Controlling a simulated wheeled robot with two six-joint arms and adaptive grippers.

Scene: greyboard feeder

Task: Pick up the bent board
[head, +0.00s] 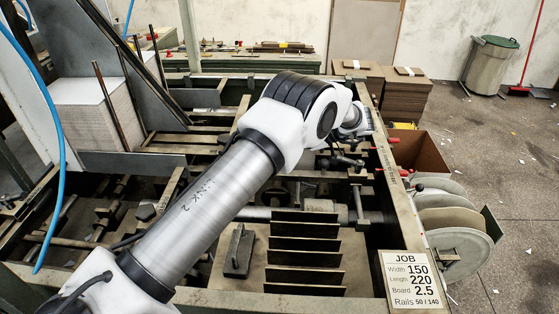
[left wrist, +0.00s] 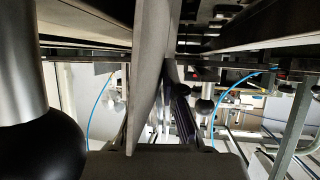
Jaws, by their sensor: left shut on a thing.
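The bent board (left wrist: 147,75) stands close to the camera in the left wrist view as a tall grey sheet with a bowed edge. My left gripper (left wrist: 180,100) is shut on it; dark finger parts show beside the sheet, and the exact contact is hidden. In the head view my left arm reaches from the lower left across the machine to its right-hand rail. There the wrist covers the fingers, and I cannot make out the board. My right gripper is in neither view.
The feeder's right rail (head: 400,205) has red-tipped knobs. Several dark upright plates (head: 305,245) stand in the machine bed. A stack of sheets (head: 95,125) stands at left. Round reels (head: 455,225) and a job sign (head: 412,278) are at right. Open floor lies further right.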

